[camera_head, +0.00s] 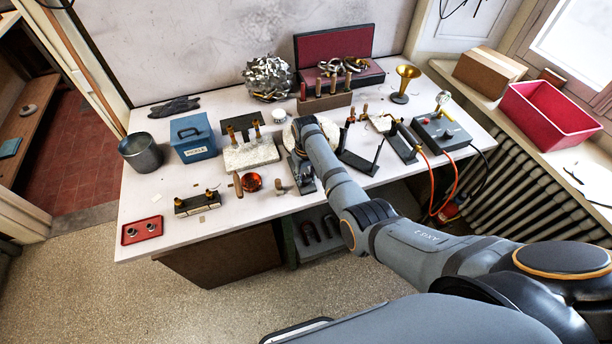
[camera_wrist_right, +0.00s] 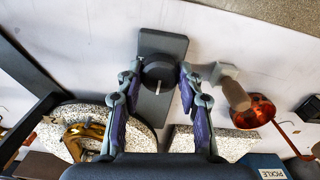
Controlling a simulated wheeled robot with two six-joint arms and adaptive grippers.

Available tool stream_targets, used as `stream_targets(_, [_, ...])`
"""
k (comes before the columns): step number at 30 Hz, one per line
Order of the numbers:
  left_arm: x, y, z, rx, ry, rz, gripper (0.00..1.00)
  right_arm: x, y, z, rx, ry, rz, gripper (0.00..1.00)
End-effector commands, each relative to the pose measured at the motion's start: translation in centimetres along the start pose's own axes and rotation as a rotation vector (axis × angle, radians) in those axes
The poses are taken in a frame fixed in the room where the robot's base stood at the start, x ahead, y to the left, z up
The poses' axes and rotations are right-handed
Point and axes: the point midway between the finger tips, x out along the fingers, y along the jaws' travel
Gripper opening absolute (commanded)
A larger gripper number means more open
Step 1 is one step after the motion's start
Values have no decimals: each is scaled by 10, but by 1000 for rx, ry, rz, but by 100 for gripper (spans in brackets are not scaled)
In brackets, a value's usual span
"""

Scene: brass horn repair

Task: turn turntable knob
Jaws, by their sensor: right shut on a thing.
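The turntable knob (camera_wrist_right: 158,74) is a dark round knob with a white mark, on a grey base plate (camera_wrist_right: 163,42). My right gripper (camera_wrist_right: 160,78) is shut on it, with a finger on each side of the knob. In the head view the right gripper (camera_head: 303,172) is over the base at the table's middle, and my own arm hides most of the knob. A pale speckled round disc (camera_wrist_right: 148,137) lies beside the base in the wrist view, with a brass piece (camera_wrist_right: 85,138) over it. My left gripper is not in view.
A wooden-handled tool (camera_wrist_right: 237,95) and a copper pan (camera_wrist_right: 262,110) are close beside the right gripper. A speckled block (camera_head: 250,155), a blue box (camera_head: 192,138) and a grey control box (camera_head: 441,131) stand on the table (camera_head: 150,185).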

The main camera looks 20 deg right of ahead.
Motion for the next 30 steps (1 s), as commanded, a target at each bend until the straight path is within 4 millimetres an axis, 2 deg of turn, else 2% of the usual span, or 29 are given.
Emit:
stream_targets(11, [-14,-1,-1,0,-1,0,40,-3,0,0,202,0,0,6])
stream_targets(30, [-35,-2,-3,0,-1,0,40,-2,0,-1,806,1,0,6])
